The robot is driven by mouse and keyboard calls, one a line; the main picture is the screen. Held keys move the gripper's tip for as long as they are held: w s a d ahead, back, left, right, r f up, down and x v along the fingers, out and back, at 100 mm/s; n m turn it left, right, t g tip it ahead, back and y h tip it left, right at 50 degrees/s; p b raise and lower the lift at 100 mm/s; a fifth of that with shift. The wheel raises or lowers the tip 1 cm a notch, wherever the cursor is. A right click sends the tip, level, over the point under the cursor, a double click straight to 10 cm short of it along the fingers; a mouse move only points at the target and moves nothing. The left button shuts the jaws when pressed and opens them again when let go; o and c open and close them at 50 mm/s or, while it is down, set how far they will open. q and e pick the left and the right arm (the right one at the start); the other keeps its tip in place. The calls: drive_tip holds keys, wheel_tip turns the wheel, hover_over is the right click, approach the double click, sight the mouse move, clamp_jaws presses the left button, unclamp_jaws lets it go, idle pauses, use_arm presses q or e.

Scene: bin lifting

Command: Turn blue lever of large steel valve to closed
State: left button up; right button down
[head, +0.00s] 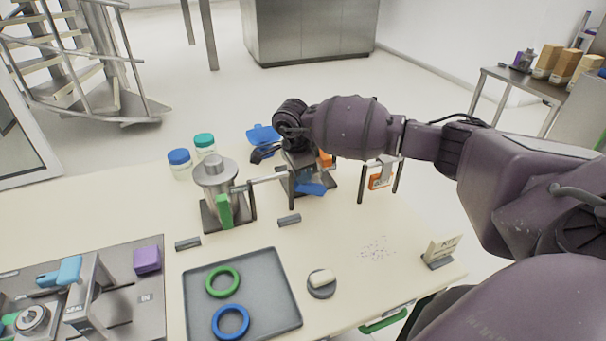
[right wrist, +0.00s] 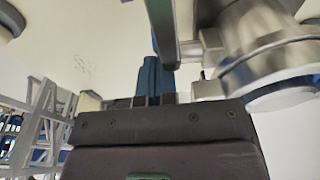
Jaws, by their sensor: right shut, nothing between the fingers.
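The blue lever (head: 311,188) shows just below my right wrist in the head view, at the pipework on the table. In the right wrist view the blue lever (right wrist: 150,76) stands directly beyond the fingertips. Whether they touch cannot be told. A large steel body (right wrist: 265,45), likely the valve, fills the upper right of that view. My right gripper (right wrist: 155,99) is shut with nothing between its fingers. In the head view my own wrist hides much of the valve and the fingertips. My left gripper is not in view.
A steel pot (head: 215,178) with a green lever (head: 224,211) stands left of the valve. Two jars, with a blue lid (head: 179,157) and a green lid (head: 204,141), are behind. A grey tray (head: 263,309) with two rings lies in front.

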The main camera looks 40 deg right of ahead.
wheel_tip(320, 180, up, 10)
drive_tip(key=p, duration=0.5)
drive_tip(key=shift+y, duration=0.5)
drive_tip(key=f, duration=0.5)
drive_tip(key=d+f, duration=0.1)
drive_tip(key=f, duration=0.2)
drive_tip(key=shift+f, duration=1)
